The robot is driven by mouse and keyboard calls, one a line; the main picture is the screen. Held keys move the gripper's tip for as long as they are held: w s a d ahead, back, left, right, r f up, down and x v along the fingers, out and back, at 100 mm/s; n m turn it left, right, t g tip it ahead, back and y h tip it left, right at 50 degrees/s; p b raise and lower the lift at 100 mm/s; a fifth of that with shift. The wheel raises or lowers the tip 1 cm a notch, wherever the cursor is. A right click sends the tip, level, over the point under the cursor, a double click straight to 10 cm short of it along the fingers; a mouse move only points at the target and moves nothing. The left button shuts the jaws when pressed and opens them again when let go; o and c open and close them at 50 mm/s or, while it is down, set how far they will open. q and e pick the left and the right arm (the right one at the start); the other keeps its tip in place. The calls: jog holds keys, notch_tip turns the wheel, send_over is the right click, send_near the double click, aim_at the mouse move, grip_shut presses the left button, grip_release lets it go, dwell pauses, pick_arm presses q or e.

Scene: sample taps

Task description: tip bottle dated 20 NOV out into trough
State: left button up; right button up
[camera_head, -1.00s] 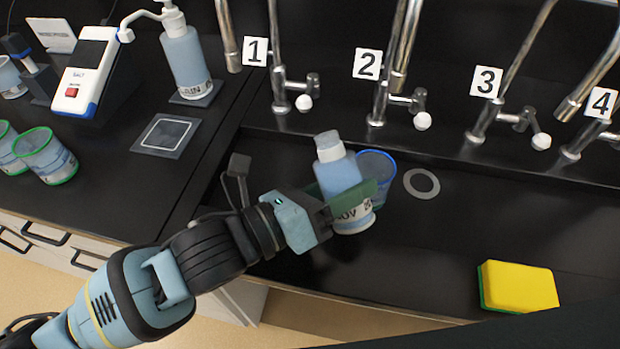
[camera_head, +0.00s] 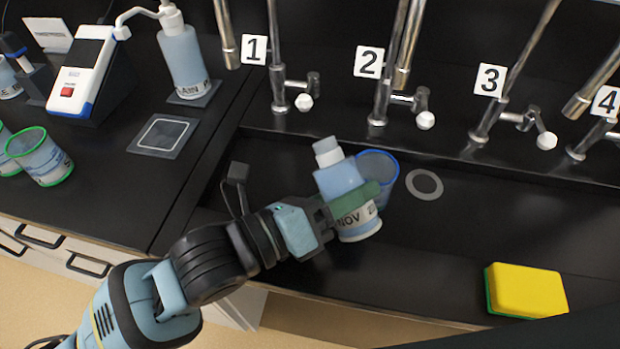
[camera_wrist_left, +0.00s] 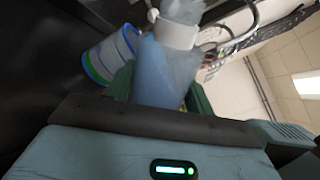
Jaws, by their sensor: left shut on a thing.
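A bottle (camera_head: 338,178) of pale blue liquid with a whitish cap carries a label where "NOV" is readable; the day number is hidden. My left gripper (camera_head: 352,203) is shut on it, its green fingers around the lower body. The bottle leans slightly to the left in the head view, above the black trough (camera_head: 440,235). It also shows in the left wrist view (camera_wrist_left: 158,75), cap away from the gripper. A blue-rimmed cup (camera_head: 379,172) stands just behind the bottle, partly hidden by it; it shows in the left wrist view (camera_wrist_left: 112,57) too. My right gripper is not in view.
Numbered taps line the back, with tap 2 (camera_head: 380,105) behind the bottle. A round drain (camera_head: 424,184) lies right of the cup. A yellow sponge (camera_head: 528,290) sits front right. Green-rimmed cups (camera_head: 40,157), a meter (camera_head: 85,75) and a pump bottle (camera_head: 184,60) stand left.

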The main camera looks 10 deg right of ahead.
pick_arm(q)
jog(key=shift+s+d+f+n, duration=0.1)
jog(key=shift+s+d+n, duration=0.1)
jog(key=shift+n, duration=0.4)
jog(key=shift+r+n, duration=0.4)
jog(key=shift+n, duration=0.2)
jog(key=shift+s+r, duration=0.15)
jog(key=shift+r, duration=0.05)
dwell(0.4)
jog(key=shift+f+n, duration=0.1)
jog(key=shift+n, duration=0.4)
jog(key=shift+s+f+n, duration=0.1)
jog(key=shift+f+n, duration=0.05)
jog(key=shift+n, duration=0.45)
jog(key=shift+w+a+f+n+p, duration=0.1)
jog(key=shift+w+a+n+p, duration=0.1)
jog(key=shift+w+n+p, duration=0.4)
dwell(0.6)
jog(key=shift+f+n, duration=0.2)
jog(key=shift+n, duration=0.9)
dwell(0.8)
jog(key=shift+a+r+n+p, duration=0.1)
jog(key=shift+r+n+p, duration=0.45)
jog(key=shift+n+p, duration=0.3)
dwell(0.7)
jog(key=shift+w+n, duration=0.15)
jog(key=shift+n, duration=0.1)
